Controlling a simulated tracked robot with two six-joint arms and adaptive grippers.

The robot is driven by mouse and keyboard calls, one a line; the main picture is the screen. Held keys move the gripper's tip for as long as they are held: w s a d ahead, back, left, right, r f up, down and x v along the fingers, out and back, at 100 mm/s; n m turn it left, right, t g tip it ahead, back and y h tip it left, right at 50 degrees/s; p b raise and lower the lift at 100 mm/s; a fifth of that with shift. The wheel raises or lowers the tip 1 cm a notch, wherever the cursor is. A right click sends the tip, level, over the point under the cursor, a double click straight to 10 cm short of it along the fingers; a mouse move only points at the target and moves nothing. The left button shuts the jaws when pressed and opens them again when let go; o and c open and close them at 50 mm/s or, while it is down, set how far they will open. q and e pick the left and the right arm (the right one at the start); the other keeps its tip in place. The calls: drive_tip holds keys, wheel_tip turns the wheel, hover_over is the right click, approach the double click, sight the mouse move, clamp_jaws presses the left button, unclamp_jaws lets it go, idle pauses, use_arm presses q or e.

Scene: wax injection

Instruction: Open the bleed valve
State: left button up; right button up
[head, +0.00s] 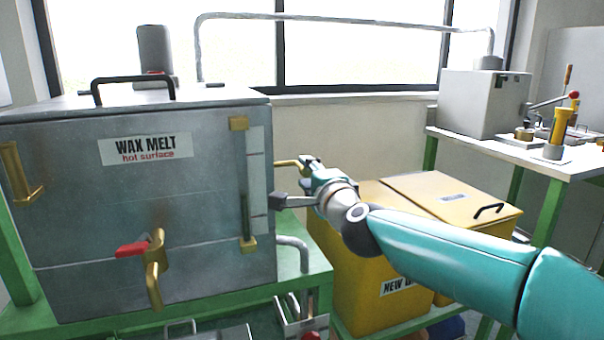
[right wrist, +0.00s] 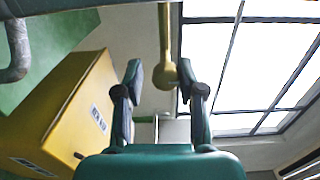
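A grey wax melt tank (head: 75,215) stands at the left in the head view. A brass fitting (head: 287,163) sticks out from its right side; I take it to be the bleed valve. In the right wrist view it is a brass stem with a rounded end (right wrist: 168,78), hanging between my fingers, closer to the right finger. My right gripper (head: 293,181) is open beside the tank, its fingers apart in the right wrist view (right wrist: 160,80). I cannot tell whether a finger touches the brass. My left gripper is out of view.
A brass tap (head: 155,270) with a red lever is on the tank front, and a sight glass (head: 257,180) by its right edge. A yellow bin (head: 350,275) stands below my right arm. A grey pipe (head: 292,242) bends out low from the tank. A bench (head: 515,155) stands right.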

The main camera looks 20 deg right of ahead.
drive_tip(key=shift+o, duration=0.5)
drive_tip(key=shift+r, duration=0.15)
drive_tip(key=shift+s, duration=0.1)
drive_tip(key=s, duration=1.1)
drive_tip(key=shift+s+d, duration=0.2)
drive_tip(key=shift+s, duration=0.15)
